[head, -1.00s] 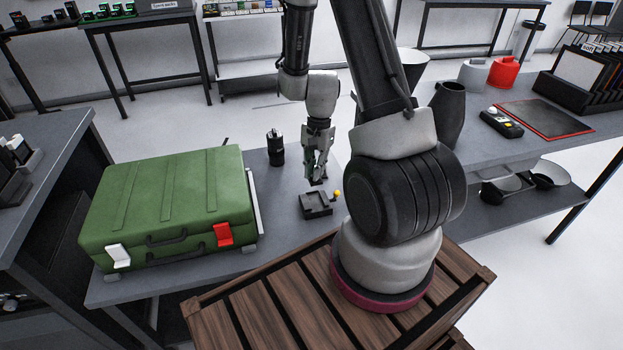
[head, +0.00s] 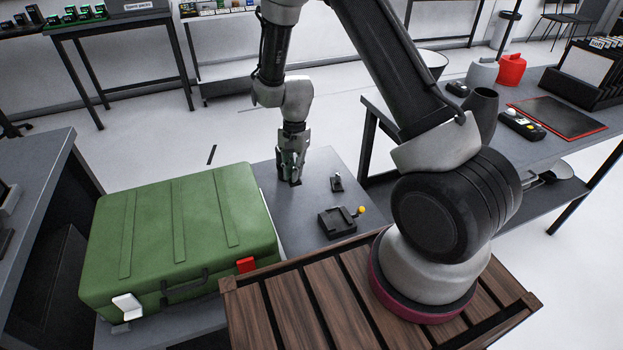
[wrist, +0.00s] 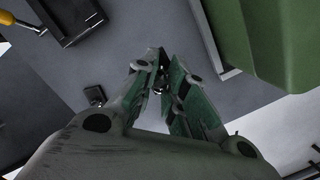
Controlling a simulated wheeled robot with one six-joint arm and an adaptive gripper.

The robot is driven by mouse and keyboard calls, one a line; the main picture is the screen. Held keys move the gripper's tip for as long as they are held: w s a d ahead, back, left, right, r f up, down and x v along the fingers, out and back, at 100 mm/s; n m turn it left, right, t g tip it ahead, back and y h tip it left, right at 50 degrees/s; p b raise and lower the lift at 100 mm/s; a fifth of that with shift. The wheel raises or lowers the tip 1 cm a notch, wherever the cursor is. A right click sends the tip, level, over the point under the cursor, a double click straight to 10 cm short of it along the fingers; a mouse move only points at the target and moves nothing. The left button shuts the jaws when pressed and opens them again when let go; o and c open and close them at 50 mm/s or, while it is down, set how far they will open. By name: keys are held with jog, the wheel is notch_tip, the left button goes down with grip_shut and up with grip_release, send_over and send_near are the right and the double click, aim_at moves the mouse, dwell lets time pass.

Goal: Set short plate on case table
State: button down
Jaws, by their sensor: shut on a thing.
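The case table (head: 315,190) is a grey top under the green case. My gripper (head: 291,178) is low over its far part, right of the case; it also shows in the wrist view (wrist: 160,72). The jaws are closed on a small dark thing with a shiny spot (wrist: 159,86), mostly hidden by the fingers. I cannot tell whether it is the short plate or whether it touches the table. A small dark square piece with a metallic part (head: 337,182) sits on the table right of my gripper, apart from it; it also shows in the wrist view (wrist: 95,95).
The large green case (head: 185,230) fills the table's left side. A black tray-like fixture with a yellow knob (head: 336,222) stands nearer me. A slatted wooden crate top (head: 300,305) lies in front. Another table (head: 575,120) stands at right. Bare tabletop lies around my gripper.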

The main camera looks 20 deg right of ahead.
notch_tip(320, 180, down, 9)
jog(key=shift+s, duration=0.1)
dwell(0.3)
jog(key=c, duration=1.5)
grip_release()
jog(key=shift+f, duration=0.15)
jog(key=shift+o, duration=0.2)
